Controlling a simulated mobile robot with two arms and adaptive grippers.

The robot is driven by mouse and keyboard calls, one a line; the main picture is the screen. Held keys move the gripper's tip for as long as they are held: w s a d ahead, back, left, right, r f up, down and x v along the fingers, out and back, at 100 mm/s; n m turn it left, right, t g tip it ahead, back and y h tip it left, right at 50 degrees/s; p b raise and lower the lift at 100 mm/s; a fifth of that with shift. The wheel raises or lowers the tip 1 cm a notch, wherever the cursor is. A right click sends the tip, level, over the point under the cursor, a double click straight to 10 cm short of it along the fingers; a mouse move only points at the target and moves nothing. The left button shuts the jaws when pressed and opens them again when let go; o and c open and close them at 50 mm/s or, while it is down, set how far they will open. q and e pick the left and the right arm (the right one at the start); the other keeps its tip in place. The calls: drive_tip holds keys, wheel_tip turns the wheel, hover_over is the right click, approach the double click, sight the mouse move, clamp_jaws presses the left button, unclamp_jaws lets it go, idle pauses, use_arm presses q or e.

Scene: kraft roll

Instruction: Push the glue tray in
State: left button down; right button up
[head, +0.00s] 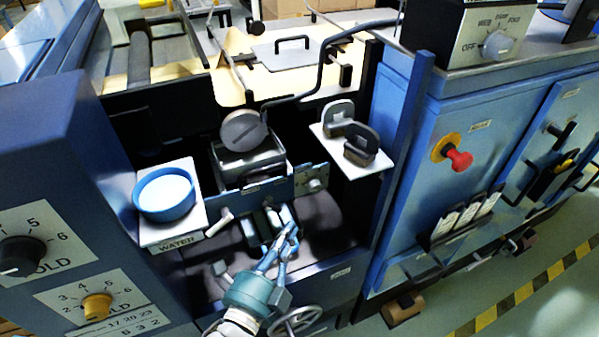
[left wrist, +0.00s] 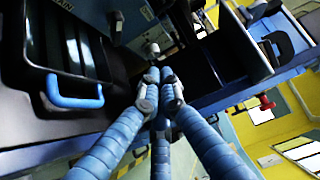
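What looks like the glue tray (head: 252,160) is an open metal box with a blue front panel (head: 262,192), below a grey roller in the machine's middle bay in the head view. My left gripper (head: 288,234) is just below and in front of that panel. Its blue fingers are drawn together, and I see nothing held between them. In the left wrist view the fingertips (left wrist: 158,88) are bunched close below a small grey knob (left wrist: 153,48). Whether they touch the tray front, I cannot tell. My right gripper is not in view.
A blue water bowl (head: 165,193) sits on a white shelf left of the bay. A white bracket plate (head: 349,152) with dark rings juts out at the right. A handwheel (head: 296,320) is below. The left wrist view shows a blue U-shaped handle (left wrist: 75,102) at left.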

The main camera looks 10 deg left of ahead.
sight(284, 183)
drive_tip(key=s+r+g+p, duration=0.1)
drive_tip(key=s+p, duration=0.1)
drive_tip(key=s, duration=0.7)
use_arm(q)
drive_tip(key=w, duration=0.7)
drive_tip(key=w+p, duration=0.1)
drive_tip(key=w, duration=0.3)
drive_tip(key=shift+w+r, duration=0.25)
drive_tip(key=shift+w, duration=0.05)
drive_tip(key=shift+w+a, duration=0.2)
drive_tip(key=shift+f, duration=0.1)
drive_tip(key=w+a, duration=0.1)
drive_tip(key=w, duration=0.1)
drive_tip(key=w+a, duration=0.2)
drive_tip(key=shift+w, duration=0.2)
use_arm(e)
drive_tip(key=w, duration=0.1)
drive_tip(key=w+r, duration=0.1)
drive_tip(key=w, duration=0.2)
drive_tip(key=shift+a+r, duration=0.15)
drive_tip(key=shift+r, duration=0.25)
